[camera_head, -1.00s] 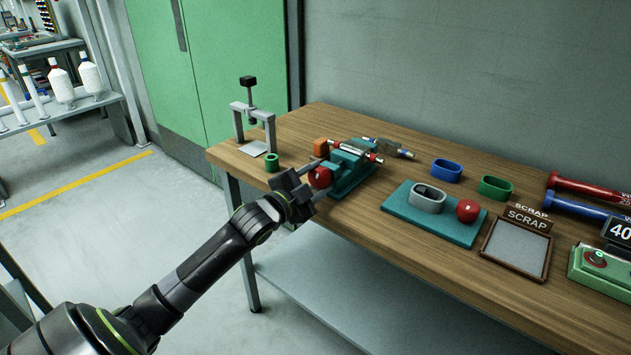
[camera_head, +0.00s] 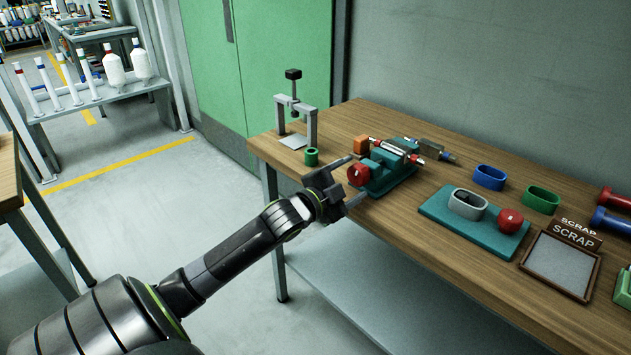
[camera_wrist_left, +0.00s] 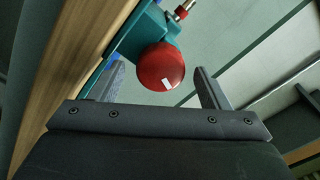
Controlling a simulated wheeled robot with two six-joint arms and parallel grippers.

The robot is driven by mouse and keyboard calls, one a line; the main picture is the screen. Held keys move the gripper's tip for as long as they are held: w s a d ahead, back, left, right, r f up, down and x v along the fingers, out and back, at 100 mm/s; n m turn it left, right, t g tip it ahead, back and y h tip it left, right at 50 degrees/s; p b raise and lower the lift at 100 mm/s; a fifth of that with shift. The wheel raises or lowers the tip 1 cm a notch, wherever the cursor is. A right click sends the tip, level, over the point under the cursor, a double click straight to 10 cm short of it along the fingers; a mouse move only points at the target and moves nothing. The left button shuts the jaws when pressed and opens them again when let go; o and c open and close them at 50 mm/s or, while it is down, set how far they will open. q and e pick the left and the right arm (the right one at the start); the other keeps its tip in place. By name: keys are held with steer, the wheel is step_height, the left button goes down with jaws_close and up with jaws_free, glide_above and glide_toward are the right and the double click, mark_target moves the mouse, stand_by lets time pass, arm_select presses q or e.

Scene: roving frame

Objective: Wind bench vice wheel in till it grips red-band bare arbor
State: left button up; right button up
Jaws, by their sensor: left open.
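The teal bench vice (camera_head: 392,180) stands near the front edge of the wooden bench. Its red wheel (camera_head: 358,174) faces my left arm. The bare arbor (camera_head: 402,150), a silver bar with red bands, lies along the vice top; I cannot tell whether the jaws touch it. My left gripper (camera_head: 349,181) is open in front of the wheel. In the left wrist view the red wheel (camera_wrist_left: 160,68), with a white mark, shows between the spread fingers and just beyond them; contact is not clear. My right gripper is not in view.
To the right are a teal plate (camera_head: 440,211) with a grey ring and red knob, blue and green rings, and a scrap tray (camera_head: 590,279).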

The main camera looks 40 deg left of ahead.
arm_select(q)
steer(key=s+a+p, duration=0.1)
steer(key=s+p, duration=0.2)
steer(key=s, duration=1.2)
steer(key=shift+s, duration=0.35)
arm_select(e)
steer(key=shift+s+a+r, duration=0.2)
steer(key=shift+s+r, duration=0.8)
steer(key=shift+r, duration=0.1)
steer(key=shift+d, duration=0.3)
arm_select(q)
steer(key=shift+a, duration=0.1)
